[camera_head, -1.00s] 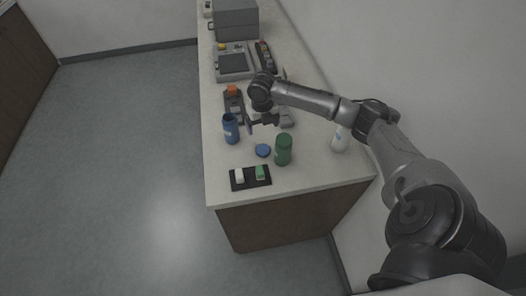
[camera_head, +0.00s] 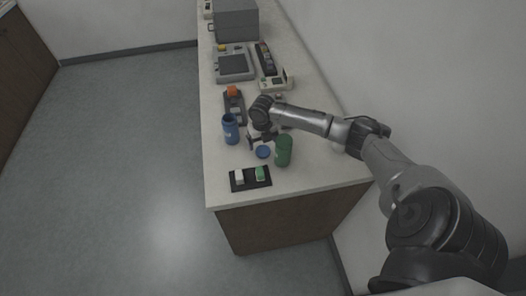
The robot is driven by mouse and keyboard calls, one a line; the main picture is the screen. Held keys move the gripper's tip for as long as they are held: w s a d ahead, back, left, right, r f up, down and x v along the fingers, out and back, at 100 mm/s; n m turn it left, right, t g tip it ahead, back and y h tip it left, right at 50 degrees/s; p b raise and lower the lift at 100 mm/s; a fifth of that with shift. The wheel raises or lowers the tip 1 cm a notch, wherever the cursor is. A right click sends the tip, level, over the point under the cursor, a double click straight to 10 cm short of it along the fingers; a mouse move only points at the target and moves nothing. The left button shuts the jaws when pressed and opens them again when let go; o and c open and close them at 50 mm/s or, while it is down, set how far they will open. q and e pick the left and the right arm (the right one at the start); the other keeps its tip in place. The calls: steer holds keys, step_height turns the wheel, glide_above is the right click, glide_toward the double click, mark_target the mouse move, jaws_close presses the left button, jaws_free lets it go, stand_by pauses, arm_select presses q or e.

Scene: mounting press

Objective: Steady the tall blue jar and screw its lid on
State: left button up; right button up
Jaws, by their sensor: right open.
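The tall blue jar (camera_head: 231,131) stands upright near the left edge of the counter, with its top open and a pale label on its side. A round blue lid (camera_head: 263,152) lies on the counter to the right of the jar. My right gripper (camera_head: 262,145) is open and points down just behind and above the lid. Whether its fingers touch the lid cannot be told. My left gripper is not in view.
A green jar (camera_head: 284,150) stands close to the right of the lid. A black tray (camera_head: 251,186) with a white and a green item lies near the front edge. Behind are an orange-topped device (camera_head: 233,104), a grey scale-like device (camera_head: 234,74) and a grey box (camera_head: 237,22).

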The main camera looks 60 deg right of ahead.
mark_target(263, 149)
steer(key=shift+d+f, duration=0.15)
steer(key=shift+f, duration=2.45)
steer(key=c, duration=1)
steer(key=shift+r, duration=0.1)
step_height(263, 149, up, 10)
steer(key=shift+w, duration=0.1)
